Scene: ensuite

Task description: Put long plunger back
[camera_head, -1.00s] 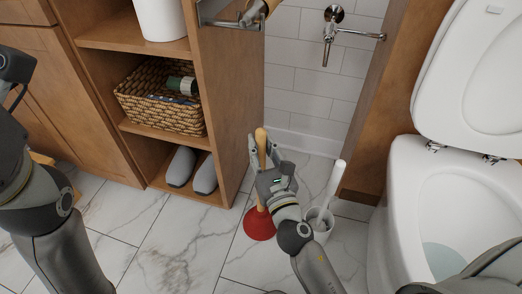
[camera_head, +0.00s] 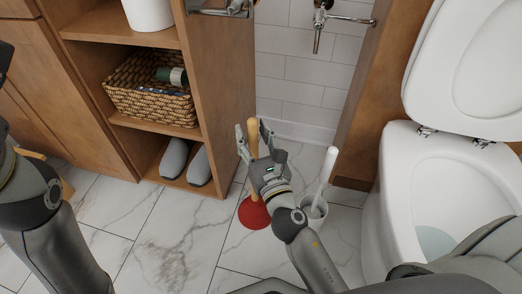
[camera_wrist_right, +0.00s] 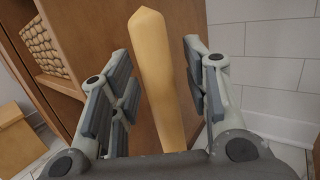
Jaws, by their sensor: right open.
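The long plunger stands upright on the floor, its red rubber cup (camera_head: 254,212) next to the wooden shelf unit. Its wooden handle (camera_head: 253,138) rises between the fingers of my right gripper (camera_head: 254,134). The right gripper is open, with one finger on each side of the handle. In the right wrist view, the handle (camera_wrist_right: 158,75) stands between the spread fingers, with a gap on both sides. The lower part of the handle is hidden behind the gripper. My left arm is at the left edge of the head view, and its gripper is not visible.
A toilet brush (camera_head: 327,170) in a white holder (camera_head: 313,213) stands close to the right of my right gripper. The toilet (camera_head: 400,200) is farther right. The shelf unit (camera_head: 213,100) holds a wicker basket (camera_head: 120,98) and grey slippers (camera_head: 199,167). Open tile floor lies in front.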

